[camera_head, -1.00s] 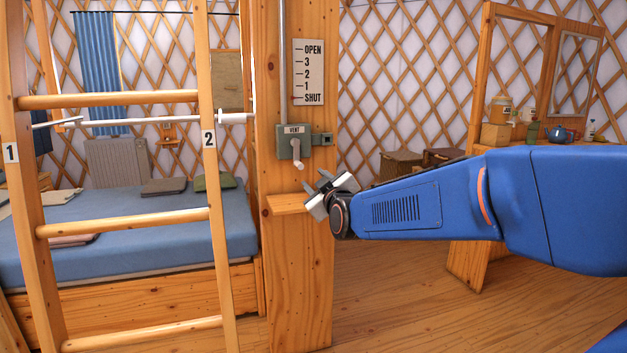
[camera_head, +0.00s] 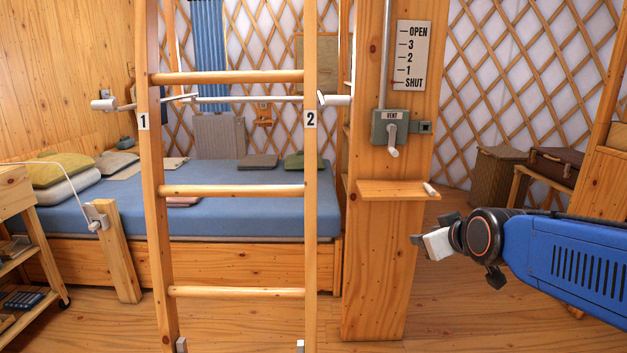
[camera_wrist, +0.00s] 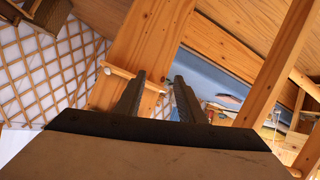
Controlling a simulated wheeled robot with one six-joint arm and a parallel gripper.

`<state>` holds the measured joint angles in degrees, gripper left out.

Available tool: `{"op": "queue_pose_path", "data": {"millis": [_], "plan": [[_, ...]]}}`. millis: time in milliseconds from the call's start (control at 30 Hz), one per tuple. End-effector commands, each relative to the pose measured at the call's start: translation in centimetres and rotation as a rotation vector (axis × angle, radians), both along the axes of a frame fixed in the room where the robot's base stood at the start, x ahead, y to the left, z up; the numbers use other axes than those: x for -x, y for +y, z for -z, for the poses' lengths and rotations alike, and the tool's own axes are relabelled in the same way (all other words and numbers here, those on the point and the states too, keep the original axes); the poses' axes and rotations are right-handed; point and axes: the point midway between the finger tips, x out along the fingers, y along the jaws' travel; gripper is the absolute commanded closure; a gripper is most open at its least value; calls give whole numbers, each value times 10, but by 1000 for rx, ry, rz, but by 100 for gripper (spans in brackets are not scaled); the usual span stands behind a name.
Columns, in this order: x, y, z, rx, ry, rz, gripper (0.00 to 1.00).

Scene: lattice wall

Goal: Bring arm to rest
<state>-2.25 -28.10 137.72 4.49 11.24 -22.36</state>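My arm, blue with a dark wrist joint, reaches in from the right in the head view. My gripper (camera_head: 430,243) is at its left end, in front of the wooden post (camera_head: 385,270) and below the small shelf (camera_head: 392,190). In the wrist view my gripper (camera_wrist: 159,85) has its two dark fingers apart, with nothing held between them. The post and the shelf show beyond the fingers. A small white peg-like piece (camera_head: 430,189) is at the shelf's right end, clear of the gripper.
A vent box (camera_head: 390,127) with a crank handle is on the post, under a scale plate (camera_head: 413,55). A ladder (camera_head: 235,192) stands left of the post, before a bed (camera_head: 120,250). A suitcase (camera_head: 556,166) is at right.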

Motion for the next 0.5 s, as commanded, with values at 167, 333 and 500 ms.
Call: {"op": "queue_pose_path", "data": {"millis": [167,333,500], "plan": [[85,-7,45,-84,229,75,64],[165,-14,83,-145,435,173,64],[220,-20,106,-176,570,253,64]]}}
